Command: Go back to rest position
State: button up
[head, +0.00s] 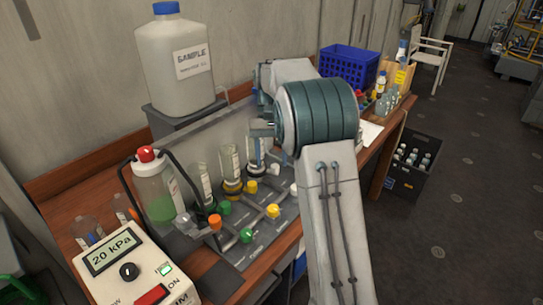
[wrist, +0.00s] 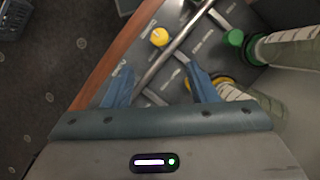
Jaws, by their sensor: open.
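My gripper (wrist: 160,82) is open, its two blue fingers spread apart with nothing between them in the wrist view. In the head view my arm reaches over the bench, and its big wrist joint hides much of the gripper. The fingers are above the valve manifold panel (wrist: 190,45), near its right end. A yellow knob (wrist: 160,37) and a metal tube lie beyond the fingers. A green knob (wrist: 235,38) joins a clear column at the right of the wrist view. I cannot tell whether the fingers touch anything.
A black crate of bottles (head: 413,165) is on the floor. Open floor (head: 470,180) lies at right.

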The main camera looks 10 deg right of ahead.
jog(key=s+r+t, duration=0.4)
jog(key=s, duration=0.9)
jog(key=s+a+f+n+t, duration=0.1)
jog(key=s+f+n+t, duration=0.1)
jog(key=s, duration=1.1)
jog(key=shift+s+f+t+h, duration=0.35)
jog(key=shift+f+t, duration=0.35)
jog(key=shift+f, duration=0.25)
